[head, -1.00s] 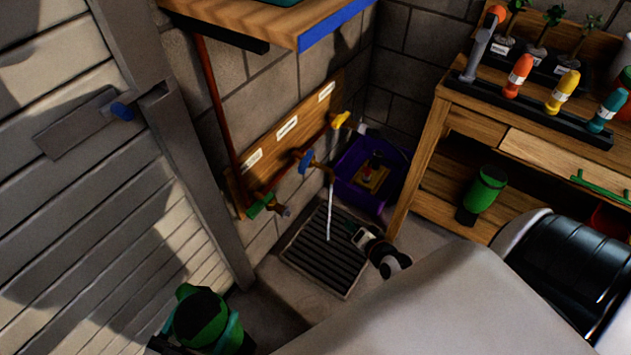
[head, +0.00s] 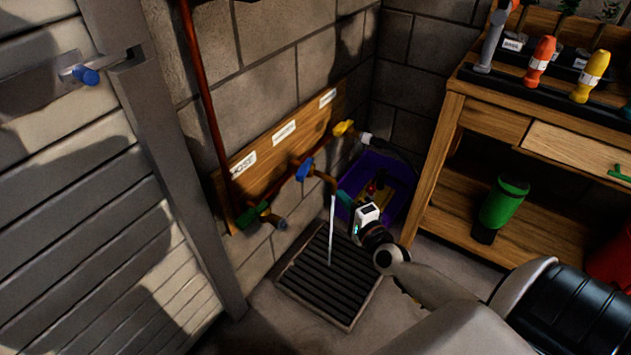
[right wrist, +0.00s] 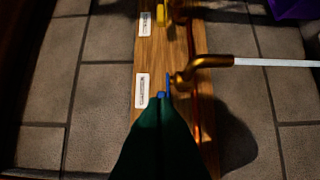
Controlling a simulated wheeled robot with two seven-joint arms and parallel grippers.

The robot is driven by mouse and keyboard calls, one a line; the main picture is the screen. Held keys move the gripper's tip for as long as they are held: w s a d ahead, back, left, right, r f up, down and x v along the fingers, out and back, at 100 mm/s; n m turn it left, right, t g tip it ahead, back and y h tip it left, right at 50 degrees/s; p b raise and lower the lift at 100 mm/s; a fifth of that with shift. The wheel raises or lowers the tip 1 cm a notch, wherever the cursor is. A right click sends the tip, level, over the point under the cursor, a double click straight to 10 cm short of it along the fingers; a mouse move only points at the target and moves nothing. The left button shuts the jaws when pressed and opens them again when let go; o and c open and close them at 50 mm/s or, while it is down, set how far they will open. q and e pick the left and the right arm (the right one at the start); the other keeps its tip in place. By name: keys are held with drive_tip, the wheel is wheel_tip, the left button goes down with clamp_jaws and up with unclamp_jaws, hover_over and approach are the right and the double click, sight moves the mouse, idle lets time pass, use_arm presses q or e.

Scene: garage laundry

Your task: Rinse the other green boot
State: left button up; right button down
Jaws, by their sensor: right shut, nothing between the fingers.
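A green boot (head: 506,202) with a dark foot stands on the lower shelf of the workbench. Water (head: 332,230) runs in a thin stream from the middle tap's brass spout (head: 325,178) onto the floor grate (head: 332,280). That tap has a blue handle (head: 304,170). My right gripper (head: 345,198) is beside the stream, near the spout. In the right wrist view its dark green fingers (right wrist: 162,108) are shut and empty, with their tips at the blue handle (right wrist: 162,94); I cannot tell whether they touch. My left gripper is out of view.
A yellow-handled tap (head: 344,128) and a green-handled tap (head: 252,216) share the labelled wooden board (head: 235,185). A purple bin (head: 400,180) stands in the corner. The workbench (head: 440,165) is on the right, slatted grey panels (head: 80,220) on the left.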

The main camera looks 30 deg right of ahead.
drive_tip(key=b, duration=0.1)
approach(308, 169)
drive_tip(key=w+d, duration=0.3)
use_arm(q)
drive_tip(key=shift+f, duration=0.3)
use_arm(e)
drive_tip(key=shift+w+a, duration=1.25)
drive_tip(key=shift+w, duration=0.2)
